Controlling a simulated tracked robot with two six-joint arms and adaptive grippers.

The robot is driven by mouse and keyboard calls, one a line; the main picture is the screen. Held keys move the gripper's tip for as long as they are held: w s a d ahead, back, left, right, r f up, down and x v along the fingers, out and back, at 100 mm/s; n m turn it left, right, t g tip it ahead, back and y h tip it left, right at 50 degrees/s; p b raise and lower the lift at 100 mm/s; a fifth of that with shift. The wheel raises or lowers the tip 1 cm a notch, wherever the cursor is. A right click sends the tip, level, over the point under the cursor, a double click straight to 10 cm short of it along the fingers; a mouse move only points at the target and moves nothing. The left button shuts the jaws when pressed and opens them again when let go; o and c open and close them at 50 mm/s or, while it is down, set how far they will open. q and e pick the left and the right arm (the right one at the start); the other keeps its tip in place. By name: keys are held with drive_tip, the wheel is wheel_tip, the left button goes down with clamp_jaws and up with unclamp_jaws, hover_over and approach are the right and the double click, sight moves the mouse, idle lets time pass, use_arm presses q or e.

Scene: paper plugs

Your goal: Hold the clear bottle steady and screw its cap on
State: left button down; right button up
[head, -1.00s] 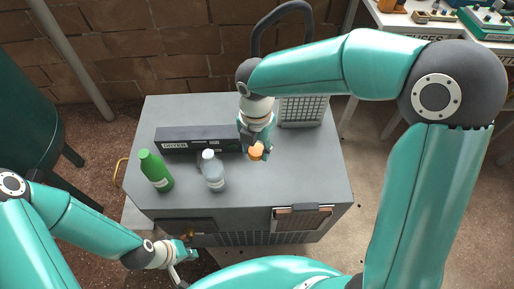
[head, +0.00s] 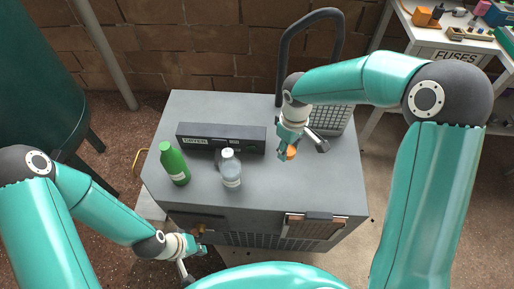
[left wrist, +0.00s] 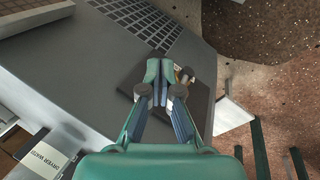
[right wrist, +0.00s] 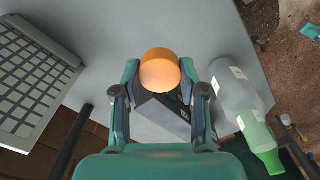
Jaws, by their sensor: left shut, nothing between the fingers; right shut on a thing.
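The clear bottle (head: 231,170) stands upright on the grey cabinet top, with a white label low on its side. It also shows in the right wrist view (right wrist: 233,88). My right gripper (head: 287,150) is shut on the orange cap (right wrist: 160,70), holding it to the right of the bottle and apart from it. The cap also shows in the head view (head: 291,153). My left gripper (head: 200,250) is shut and empty, low in front of the cabinet and away from the bottle. Its closed fingers (left wrist: 157,85) show in the left wrist view.
A green bottle (head: 174,164) stands left of the clear one. A long dark labelled box (head: 210,137) lies behind both. A grid panel (head: 335,118) and a tall dark handle (head: 310,30) are at the back right. The cabinet's front right top is clear.

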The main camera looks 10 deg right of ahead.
drive_tip(key=m, duration=0.2)
drive_tip(key=d+f+m, duration=0.1)
drive_tip(key=m, duration=0.1)
drive_tip(key=w+f+m, duration=0.1)
drive_tip(key=m, duration=0.1)
drive_tip(key=shift+d+f+m, duration=0.15)
drive_tip(key=shift+d+m, duration=0.25)
